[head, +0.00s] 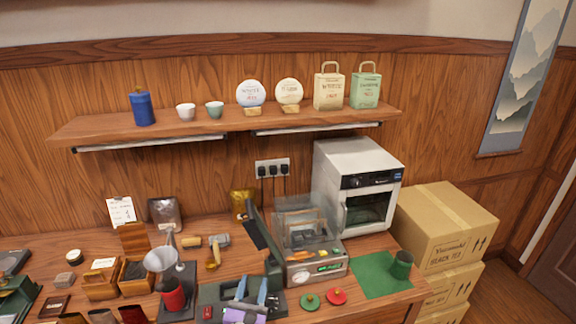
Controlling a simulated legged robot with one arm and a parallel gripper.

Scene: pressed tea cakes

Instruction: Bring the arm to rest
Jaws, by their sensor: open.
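My gripper (252,286) shows at the bottom centre, with two blue fingers apart and a purple part behind them. The fingers are open and I see nothing held between them. It is in front of and partly over a dark green machine (274,270) with a raised lid, and hides part of its base. I cannot tell whether it touches the machine. The rest of my arm is out of view.
A grey sealer with a clear cover (316,268) stands right of my gripper, with green (310,301) and red (336,296) discs before it. A funnel stand (162,262) is to the left. A white oven (360,180) stands behind. A shelf (180,127) hangs above. Boxes (448,222) stand at right.

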